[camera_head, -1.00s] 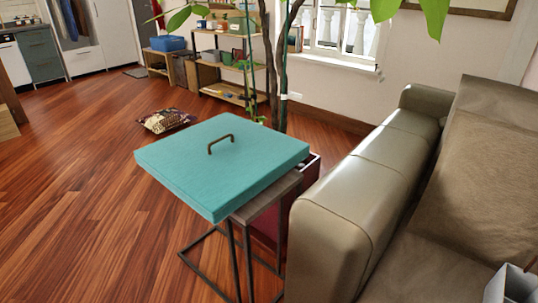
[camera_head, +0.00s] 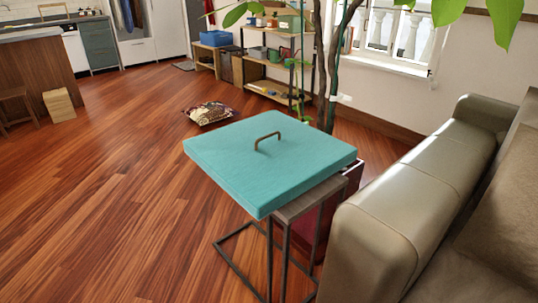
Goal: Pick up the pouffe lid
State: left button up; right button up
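The pouffe lid (camera_head: 265,178) is a flat teal square slab with a brown bar handle (camera_head: 268,140) upright on its top. It lies on a small side table (camera_head: 312,200) with a dark wooden top and thin metal legs, and overhangs it on the left and front. A dark red box-like thing (camera_head: 352,180) stands behind and below the table, mostly hidden. Neither of my grippers shows in the head view.
A grey-beige sofa (camera_head: 415,205) stands close on the right. A plant (camera_head: 330,60) rises behind the table, with a wooden shelf (camera_head: 285,55) beyond. A patterned cushion (camera_head: 210,112) lies on the floor. The wooden floor on the left is mostly clear.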

aim_at(265, 160)
jog(key=i+j+z, duration=0.35)
jog(key=j, duration=0.25)
jog(key=i+j+z, duration=0.15)
jog(key=j, duration=0.15)
jog(key=i+j+z, duration=0.2)
jog(key=j, duration=0.15)
jog(key=j+z, duration=0.15)
jog(key=j, duration=0.2)
